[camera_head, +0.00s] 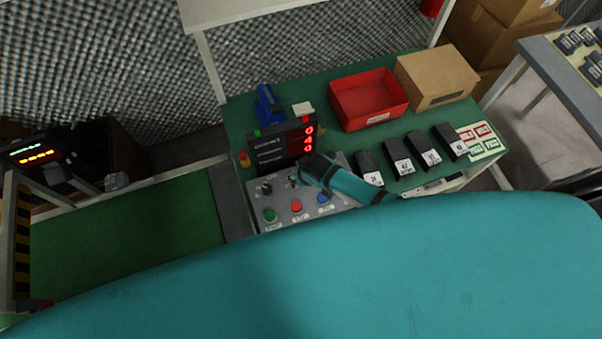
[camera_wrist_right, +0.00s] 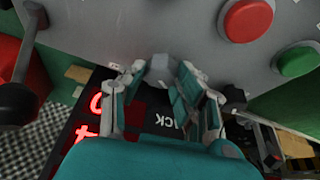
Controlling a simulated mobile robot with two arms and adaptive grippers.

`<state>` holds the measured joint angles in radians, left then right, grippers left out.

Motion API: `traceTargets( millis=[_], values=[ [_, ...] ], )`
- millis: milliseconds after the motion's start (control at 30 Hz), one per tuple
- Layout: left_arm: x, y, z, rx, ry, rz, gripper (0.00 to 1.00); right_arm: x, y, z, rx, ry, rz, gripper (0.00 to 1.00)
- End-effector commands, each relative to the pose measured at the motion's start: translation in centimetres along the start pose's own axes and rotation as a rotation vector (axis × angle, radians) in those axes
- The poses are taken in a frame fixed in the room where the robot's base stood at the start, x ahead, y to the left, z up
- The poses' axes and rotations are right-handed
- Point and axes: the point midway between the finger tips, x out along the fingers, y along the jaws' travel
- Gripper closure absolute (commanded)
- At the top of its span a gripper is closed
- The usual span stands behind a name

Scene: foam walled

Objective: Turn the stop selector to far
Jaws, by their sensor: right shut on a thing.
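The grey control panel (camera_head: 283,221) stands on the green bench, with green, red and blue buttons along its near edge. My right gripper (camera_head: 299,178) is over the panel's far part, behind the red button. In the right wrist view my right gripper (camera_wrist_right: 163,82) is shut around a small grey knob (camera_wrist_right: 160,66) on the panel, which I take for the stop selector. Its pointer and labels are hidden or too small to read. A second, black knob (camera_head: 265,188) sits to the left of the gripper. My left gripper is not in view.
A black display (camera_head: 270,148) with red digits stands right behind the panel. A black-ended lever (camera_wrist_right: 16,98) is close to the gripper in the wrist view. A red bin (camera_head: 368,97), a cardboard box (camera_head: 437,77) and several black blocks (camera_head: 398,162) lie to the right.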

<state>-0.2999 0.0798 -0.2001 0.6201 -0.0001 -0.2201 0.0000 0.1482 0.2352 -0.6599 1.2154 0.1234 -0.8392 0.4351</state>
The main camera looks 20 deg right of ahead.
Motion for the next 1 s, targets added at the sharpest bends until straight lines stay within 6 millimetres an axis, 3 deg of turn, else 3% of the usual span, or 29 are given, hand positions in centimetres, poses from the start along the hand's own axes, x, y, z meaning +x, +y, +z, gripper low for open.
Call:
traceTargets(
  millis=[500,1000],
  values=[
    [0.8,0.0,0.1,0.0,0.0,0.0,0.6,0.2,0.4,-0.1,-0.415,0.0,-0.169,1.0],
    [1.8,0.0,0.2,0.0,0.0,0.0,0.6,0.1,0.3,-0.1,-0.586,-0.002,-0.241,1.0]
  ],
)
